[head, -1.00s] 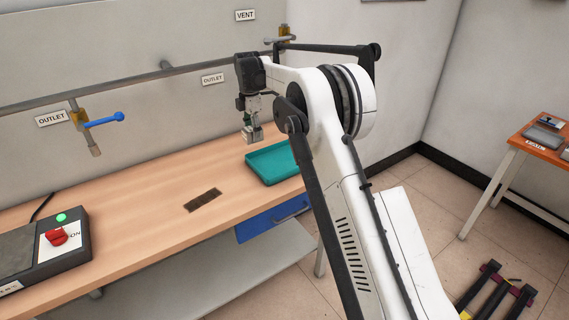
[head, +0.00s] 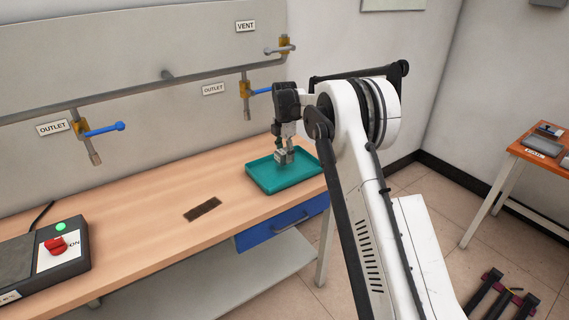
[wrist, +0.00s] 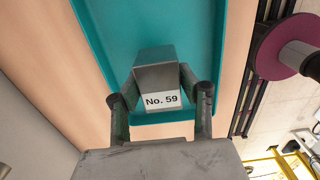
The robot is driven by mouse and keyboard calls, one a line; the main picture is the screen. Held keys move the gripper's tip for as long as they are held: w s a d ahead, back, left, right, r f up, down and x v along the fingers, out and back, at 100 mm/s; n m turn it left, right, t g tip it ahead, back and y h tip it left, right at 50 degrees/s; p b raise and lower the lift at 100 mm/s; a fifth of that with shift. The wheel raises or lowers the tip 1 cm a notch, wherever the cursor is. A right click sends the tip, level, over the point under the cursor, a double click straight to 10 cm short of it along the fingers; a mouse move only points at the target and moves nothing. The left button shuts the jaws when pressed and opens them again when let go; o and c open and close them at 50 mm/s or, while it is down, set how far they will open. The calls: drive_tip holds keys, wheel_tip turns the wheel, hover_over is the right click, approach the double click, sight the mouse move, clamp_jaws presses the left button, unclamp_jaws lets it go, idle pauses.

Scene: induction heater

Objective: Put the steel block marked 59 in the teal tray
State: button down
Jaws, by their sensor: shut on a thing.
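The steel block (wrist: 157,76) carries a white label reading "No. 59" in the wrist view. My gripper (wrist: 160,98) is shut on it, with a finger on each side. In the head view my gripper (head: 285,154) points down over the teal tray (head: 290,182), with the small grey block (head: 281,156) at its tip. The teal tray (wrist: 205,25) spreads behind the block in the wrist view. Whether the block touches the tray floor I cannot tell.
The wooden bench (head: 150,230) holds a dark slatted pad (head: 202,209) in the middle and a heater unit with a red knob (head: 56,246) at the left. Outlet taps with blue handles (head: 103,129) stick out from the wall. Bench around the pad is clear.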

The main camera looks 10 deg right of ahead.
drive_tip(key=shift+f, duration=2)
drive_tip(key=c, duration=1.1)
unclamp_jaws()
drive_tip(key=shift+f, duration=0.1)
drive_tip(key=shift+c, duration=0.2)
